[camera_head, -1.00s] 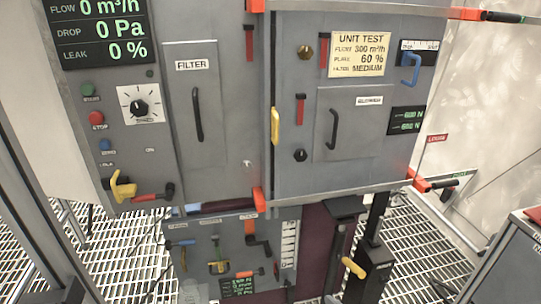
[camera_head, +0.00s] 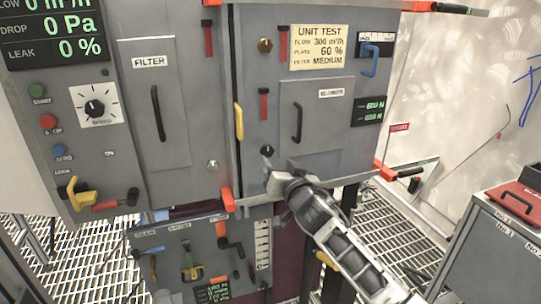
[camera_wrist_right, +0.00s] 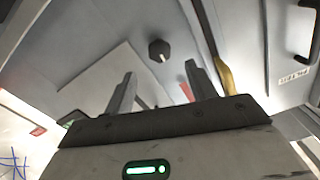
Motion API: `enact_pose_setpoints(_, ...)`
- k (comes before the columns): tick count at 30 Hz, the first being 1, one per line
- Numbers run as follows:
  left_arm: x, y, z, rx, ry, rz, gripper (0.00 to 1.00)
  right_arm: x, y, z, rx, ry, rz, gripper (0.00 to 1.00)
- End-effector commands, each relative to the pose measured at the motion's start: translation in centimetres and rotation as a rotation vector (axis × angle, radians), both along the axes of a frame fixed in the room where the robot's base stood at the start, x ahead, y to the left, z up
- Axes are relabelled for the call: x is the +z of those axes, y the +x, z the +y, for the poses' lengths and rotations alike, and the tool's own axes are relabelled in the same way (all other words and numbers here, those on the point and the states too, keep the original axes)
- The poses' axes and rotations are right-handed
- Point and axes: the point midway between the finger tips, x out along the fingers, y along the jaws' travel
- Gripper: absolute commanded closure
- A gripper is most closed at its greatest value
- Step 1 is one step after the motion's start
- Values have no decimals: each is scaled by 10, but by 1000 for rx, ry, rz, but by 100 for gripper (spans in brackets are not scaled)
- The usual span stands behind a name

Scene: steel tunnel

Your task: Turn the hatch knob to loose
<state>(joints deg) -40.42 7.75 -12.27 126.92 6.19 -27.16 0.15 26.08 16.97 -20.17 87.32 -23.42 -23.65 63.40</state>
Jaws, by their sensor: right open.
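The hatch knob (camera_head: 267,151) is a small black round knob on the grey right-hand panel, just below and left of the hatch door (camera_head: 318,120). My right gripper (camera_head: 280,172) is in front of the panel, close below the knob, with its fingers open and empty. In the right wrist view the knob (camera_wrist_right: 158,50) shows beyond the open fingertips (camera_wrist_right: 160,82), roughly centred between them and apart from both. A pale mark shows on the knob's face. My left gripper is not in view.
A yellow handle (camera_head: 239,121) and a red lever (camera_head: 264,104) are close to the knob. Orange corner pieces (camera_head: 228,199) line the panel's lower edge. A lower tool panel (camera_head: 205,258) hangs beneath. A grey cabinet with a red case (camera_head: 517,202) stands at the right.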

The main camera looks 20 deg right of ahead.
Motion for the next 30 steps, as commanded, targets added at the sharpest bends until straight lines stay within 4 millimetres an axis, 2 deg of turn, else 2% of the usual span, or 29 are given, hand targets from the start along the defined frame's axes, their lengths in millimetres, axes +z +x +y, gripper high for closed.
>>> enact_pose_setpoints(3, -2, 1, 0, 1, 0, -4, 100, 0, 25, 1, 0, 0, 0, 44)
enact_pose_setpoints(9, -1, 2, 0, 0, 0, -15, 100, -1, 51, 2, 1, 0, 0, 44)
enact_pose_setpoints(15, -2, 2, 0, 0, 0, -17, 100, 0, 62, 2, 0, 0, 0, 44)
enact_pose_setpoints(23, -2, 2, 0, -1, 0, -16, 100, 0, 63, 2, 1, 0, 1, 44)
enact_pose_setpoints(24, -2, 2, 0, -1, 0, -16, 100, 0, 63, 2, 1, 0, 1, 49)
enact_pose_setpoints(28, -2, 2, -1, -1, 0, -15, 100, 0, 62, 2, 1, 0, 1, 85)
enact_pose_setpoints(30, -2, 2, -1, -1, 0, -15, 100, -1, 62, 2, 1, 0, 1, 88)
